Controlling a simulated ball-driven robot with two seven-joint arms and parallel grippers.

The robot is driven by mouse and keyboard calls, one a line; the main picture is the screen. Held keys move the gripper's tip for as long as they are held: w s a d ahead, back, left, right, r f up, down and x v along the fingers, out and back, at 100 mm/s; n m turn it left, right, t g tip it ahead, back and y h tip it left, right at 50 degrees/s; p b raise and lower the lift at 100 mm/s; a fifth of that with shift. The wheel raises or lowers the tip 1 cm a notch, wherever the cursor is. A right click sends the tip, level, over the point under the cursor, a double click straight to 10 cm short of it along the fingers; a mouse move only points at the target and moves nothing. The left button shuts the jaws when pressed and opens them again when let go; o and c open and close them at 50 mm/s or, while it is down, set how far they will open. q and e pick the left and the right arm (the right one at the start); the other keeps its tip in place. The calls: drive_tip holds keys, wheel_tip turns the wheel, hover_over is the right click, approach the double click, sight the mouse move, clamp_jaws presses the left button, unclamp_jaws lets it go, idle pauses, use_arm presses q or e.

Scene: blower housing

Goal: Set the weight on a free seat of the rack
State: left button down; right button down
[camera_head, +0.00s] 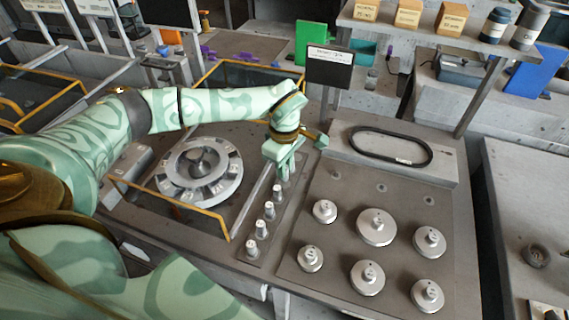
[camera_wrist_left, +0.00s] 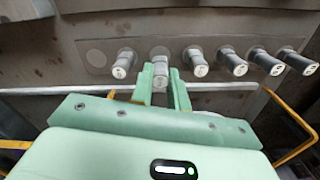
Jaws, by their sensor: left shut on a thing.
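The rack (camera_head: 262,190) is a narrow dark strip holding a row of small silver cylinder weights, such as the near one (camera_head: 253,249). My left gripper (camera_head: 284,172) points down over its far part. In the left wrist view, the left gripper (camera_wrist_left: 160,88) is shut on a silver weight (camera_wrist_left: 160,72), in line with the row. I cannot tell whether its base touches the rack. Standing weights flank it, one to the left (camera_wrist_left: 122,66) and several to the right (camera_wrist_left: 197,63). An empty round seat (camera_wrist_left: 96,58) shows at the left end. My right gripper is out of view.
Several larger silver disc weights (camera_head: 376,227) stand on the plate right of the rack. A round slotted carousel (camera_head: 199,171) with yellow rails (camera_head: 175,209) lies left. A small sign (camera_head: 329,55) and a black oval ring (camera_head: 390,146) are behind.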

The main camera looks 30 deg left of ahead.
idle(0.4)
use_arm(q)
drive_tip(key=shift+f, duration=0.25)
drive_tip(key=shift+f, duration=0.3)
drive_tip(key=shift+f, duration=0.15)
idle(0.3)
drive_tip(key=shift+f, duration=0.35)
drive_tip(key=c, duration=1.3)
unclamp_jaws()
drive_tip(key=shift+r, duration=0.2)
